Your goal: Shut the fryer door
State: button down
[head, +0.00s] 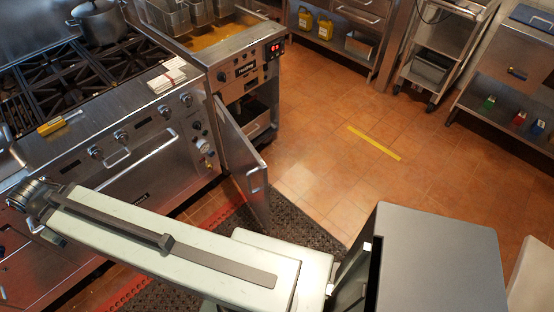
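The fryer (232,72) stands at upper middle, a steel unit with baskets and yellow oil on top and a red digital display on its front. Its door (240,160) is a tall steel panel, standing open and swung out towards me from the left side of the fryer front. A cut-out handle (254,183) shows near the door's free edge. The cabinet opening (258,118) is exposed, with a dark inside. My pale arm runs across the lower left in front of the range. No gripper fingers can be made out in the view.
A steel range (130,140) with burners and knobs stands left of the fryer. A dark mat (290,225) lies below the door. Tiled floor (330,140) is clear to the right. A wheeled cart (445,50) and a shelf unit (515,75) stand at upper right.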

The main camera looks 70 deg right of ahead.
aim_at(248, 169)
jog(key=z, duration=1.8)
jog(key=i, duration=0.5)
jog(key=z, duration=0.9)
jog(key=k, duration=0.9)
jog(key=u, duration=1.85)
jog(key=i, duration=0.5)
